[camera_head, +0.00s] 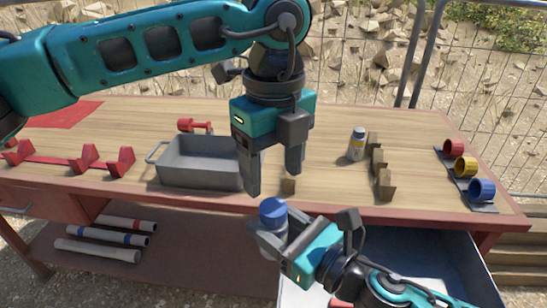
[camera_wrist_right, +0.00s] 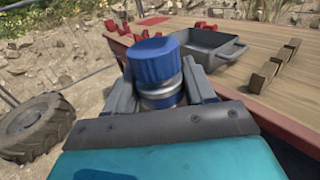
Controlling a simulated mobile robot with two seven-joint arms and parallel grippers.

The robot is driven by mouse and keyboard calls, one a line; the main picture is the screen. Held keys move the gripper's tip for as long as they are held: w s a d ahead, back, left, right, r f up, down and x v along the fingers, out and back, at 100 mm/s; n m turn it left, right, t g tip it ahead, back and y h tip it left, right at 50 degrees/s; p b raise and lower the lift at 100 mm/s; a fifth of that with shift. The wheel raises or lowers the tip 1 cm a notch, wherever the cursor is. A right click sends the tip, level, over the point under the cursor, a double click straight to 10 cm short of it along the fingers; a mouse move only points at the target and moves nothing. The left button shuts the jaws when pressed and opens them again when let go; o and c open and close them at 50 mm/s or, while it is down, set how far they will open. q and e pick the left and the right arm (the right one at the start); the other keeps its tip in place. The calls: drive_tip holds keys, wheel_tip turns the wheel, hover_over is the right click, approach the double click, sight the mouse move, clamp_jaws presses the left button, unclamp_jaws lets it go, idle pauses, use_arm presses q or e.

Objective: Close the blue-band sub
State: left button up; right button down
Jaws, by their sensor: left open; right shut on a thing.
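My right gripper (camera_head: 274,238) is shut on the blue-band sub (camera_wrist_right: 160,92), a short grey cylinder with a blue band. The sub is roughly upright in front of the table's front edge. A ribbed blue cap (camera_wrist_right: 152,60) sits on its top; how tightly it is seated I cannot tell. In the head view the cap (camera_head: 273,210) lies just below my left gripper (camera_head: 273,182). That gripper is open, points down and is empty, with its fingertips a little above the cap. Part of the sub's body is hidden by the right fingers.
A grey tray (camera_head: 200,182) stands on the table. Red, yellow and blue rings (camera_head: 481,190) sit at the right end. An open drawer (camera_head: 440,262) juts out below. Banded tubes (camera_head: 97,252) lie on the lower shelf.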

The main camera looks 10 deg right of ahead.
sight(273, 206)
use_arm(q)
wheel_tip(273, 206, down, 7)
drive_tip(key=shift+r, duration=0.1)
idle(0.4)
drive_tip(key=c, duration=1.1)
drive_tip(key=m, duration=0.6)
drive_tip(key=shift+m, duration=0.4)
drive_tip(key=m, duration=0.5)
drive_tip(key=shift+m, duration=0.3)
drive_tip(key=m, duration=0.3)
drive_tip(key=shift+m, duration=0.3)
drive_tip(key=m, duration=0.3)
drive_tip(key=shift+m, duration=0.4)
drive_tip(key=m, duration=0.6)
